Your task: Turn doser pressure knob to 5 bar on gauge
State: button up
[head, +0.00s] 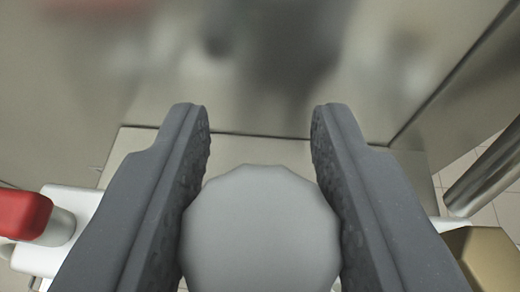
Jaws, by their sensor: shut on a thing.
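A round grey knob (260,232) with a faceted edge sits at the bottom middle of the head view. My gripper (260,130) has one dark grey finger on each side of it. The inner pads touch the knob's left and right sides, so my gripper is shut on the knob. The fingertips reach past it toward the metal panel. No gauge is in view. The knob's lower edge is cut off by the frame.
A brushed metal panel (260,60) stands behind the fingertips. A red-capped part (22,214) is at the lower left, and a brass-coloured block (488,258) at the lower right. A metal tube (485,175) and floor tiles (455,172) show at right.

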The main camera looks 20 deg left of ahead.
jog(key=shift+r+m+p, duration=0.25)
jog(key=shift+m+p, duration=0.05)
jog(key=shift+p, duration=0.55)
jog(key=shift+h+p, duration=0.4)
jog(key=shift+p, duration=0.3)
jog(key=shift+d+f+m+h, duration=0.1)
jog(key=shift+f+m+h, duration=0.15)
jog(key=shift+m+h, duration=0.15)
jog(key=shift+t, duration=0.3)
jog(key=o, duration=1)
jog(key=v, duration=1)
jog(key=shift+s+d, duration=0.15)
jog(key=shift+s, duration=0.25)
